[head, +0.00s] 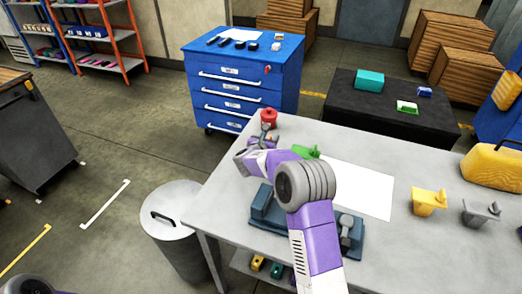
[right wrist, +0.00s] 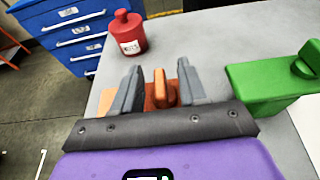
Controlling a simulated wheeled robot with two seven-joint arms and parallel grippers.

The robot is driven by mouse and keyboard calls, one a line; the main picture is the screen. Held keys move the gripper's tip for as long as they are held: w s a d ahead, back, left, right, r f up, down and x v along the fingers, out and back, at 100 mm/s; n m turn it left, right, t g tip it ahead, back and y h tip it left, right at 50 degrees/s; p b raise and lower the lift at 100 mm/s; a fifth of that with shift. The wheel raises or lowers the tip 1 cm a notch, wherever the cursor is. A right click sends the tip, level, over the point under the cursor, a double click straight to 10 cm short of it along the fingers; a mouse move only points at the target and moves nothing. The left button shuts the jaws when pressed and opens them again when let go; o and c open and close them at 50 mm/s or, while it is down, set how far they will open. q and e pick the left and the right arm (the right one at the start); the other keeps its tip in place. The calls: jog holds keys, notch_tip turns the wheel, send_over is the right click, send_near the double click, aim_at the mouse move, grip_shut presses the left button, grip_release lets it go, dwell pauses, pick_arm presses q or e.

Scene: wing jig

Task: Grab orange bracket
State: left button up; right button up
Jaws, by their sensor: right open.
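The orange bracket (right wrist: 159,90) stands on the grey table (right wrist: 215,45) in the right wrist view. Its upright part is between the two grey fingers of my right gripper (right wrist: 157,74). The fingers are apart, with a visible gap on each side of the upright, so it is not clamped. The gripper and my own dark wrist edge hide the bracket's lower part. In the head view my right gripper (head: 266,134) is at the table's far left corner, and the bracket is mostly hidden there. My left gripper is out of view.
A red bottle (right wrist: 126,33) stands just beyond the fingers. A green bracket (right wrist: 268,84) is close on the right. A white sheet (head: 362,188), a yellow bracket (head: 429,201) and a grey bracket (head: 480,212) lie farther right. A blue drawer cabinet (head: 240,85) stands behind the table.

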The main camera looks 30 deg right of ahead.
jog(key=shift+x, duration=0.95)
grip_shut()
dwell(0.7)
